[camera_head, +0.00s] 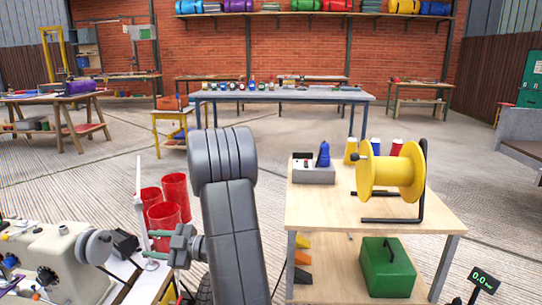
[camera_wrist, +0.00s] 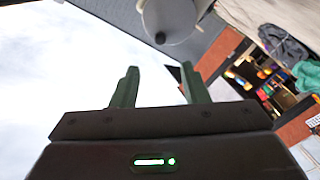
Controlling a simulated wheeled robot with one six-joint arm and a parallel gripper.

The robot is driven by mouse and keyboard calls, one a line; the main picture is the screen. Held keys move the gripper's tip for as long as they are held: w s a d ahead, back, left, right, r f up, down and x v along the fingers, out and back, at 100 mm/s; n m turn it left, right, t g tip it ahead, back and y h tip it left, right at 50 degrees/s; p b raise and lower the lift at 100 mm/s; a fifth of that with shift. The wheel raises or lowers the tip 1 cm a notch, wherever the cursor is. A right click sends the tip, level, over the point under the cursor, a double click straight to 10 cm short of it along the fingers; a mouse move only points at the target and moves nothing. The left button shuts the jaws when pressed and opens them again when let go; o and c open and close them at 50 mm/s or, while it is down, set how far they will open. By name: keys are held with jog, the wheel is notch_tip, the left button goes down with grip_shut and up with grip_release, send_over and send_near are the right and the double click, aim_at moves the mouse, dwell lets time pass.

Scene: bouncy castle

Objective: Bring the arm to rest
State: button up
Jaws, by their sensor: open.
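My gripper (camera_head: 153,244) is at the lower left of the head view, at the end of my grey arm, and its fingers point left. In the wrist view my gripper (camera_wrist: 158,86) shows two green fingers spread well apart with nothing between them. A sewing machine (camera_head: 60,258) stands to the left on a white-topped table (camera_head: 122,270). Its round grey handwheel (camera_head: 97,247) is beyond the fingertips; a similar pale round part (camera_wrist: 167,18) is ahead in the wrist view. I cannot tell the exact gap to the machine.
Several red buckets (camera_head: 175,192) stand behind the gripper. Open floor (camera_head: 270,135) lies beyond, before a long workbench (camera_head: 290,96).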

aim_at(110, 237)
jog(key=a+b, duration=0.1)
jog(key=a, duration=0.3)
jog(key=a+b, duration=0.1)
jog(key=a, duration=0.4)
jog(key=w+a+b, duration=0.1)
jog(key=a, duration=0.4)
jog(key=shift+a, duration=0.25)
jog(key=shift+w+d+r+m+p, duration=0.25)
jog(key=shift+m+p, duration=0.15)
jog(key=shift+p, duration=0.5)
jog(key=shift+w+m+p, duration=0.15)
jog(key=shift+m+p, duration=0.55)
jog(key=shift+p, duration=0.15)
jog(key=m+p, duration=0.3)
jog(key=shift+w+f, duration=0.4)
jog(key=shift+w+d, duration=0.1)
jog(key=shift+d, duration=0.05)
